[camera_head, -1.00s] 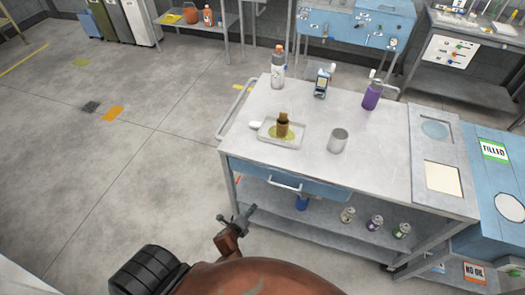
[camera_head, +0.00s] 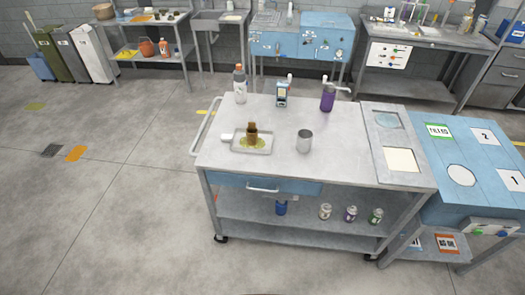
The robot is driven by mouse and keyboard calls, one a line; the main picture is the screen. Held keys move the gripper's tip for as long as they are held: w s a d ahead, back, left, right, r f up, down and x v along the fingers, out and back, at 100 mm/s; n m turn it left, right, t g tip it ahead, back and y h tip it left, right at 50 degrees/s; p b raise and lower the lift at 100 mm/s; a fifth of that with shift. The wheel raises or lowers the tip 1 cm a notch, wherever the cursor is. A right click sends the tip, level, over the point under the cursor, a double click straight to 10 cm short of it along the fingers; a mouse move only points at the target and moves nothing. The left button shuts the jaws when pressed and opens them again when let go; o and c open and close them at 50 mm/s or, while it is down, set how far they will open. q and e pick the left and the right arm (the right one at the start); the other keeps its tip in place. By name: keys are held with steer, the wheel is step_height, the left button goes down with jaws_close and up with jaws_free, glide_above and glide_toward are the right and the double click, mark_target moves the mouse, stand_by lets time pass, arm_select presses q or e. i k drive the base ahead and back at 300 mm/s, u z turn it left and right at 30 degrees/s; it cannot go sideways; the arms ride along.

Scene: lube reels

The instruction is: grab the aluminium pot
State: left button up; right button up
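The aluminium pot (camera_head: 304,141) is a small grey metal cup. It stands upright on the top of the metal cart (camera_head: 330,170), right of the middle. Neither of my grippers shows in the head view now, so I cannot see whether they are open or shut.
A tray (camera_head: 264,146) with a brown piece (camera_head: 252,133) lies left of the pot. A white bottle (camera_head: 240,87), a handheld device (camera_head: 282,93) and a purple bottle (camera_head: 328,98) stand behind. Several cans are on the lower shelf. A blue station (camera_head: 455,165) adjoins the right side.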

mark_target(304, 137)
steer(key=u, duration=1.25)
steer(key=i, duration=1.05)
steer(key=z, duration=0.85)
steer(key=i, duration=0.85)
steer(key=z, duration=0.8)
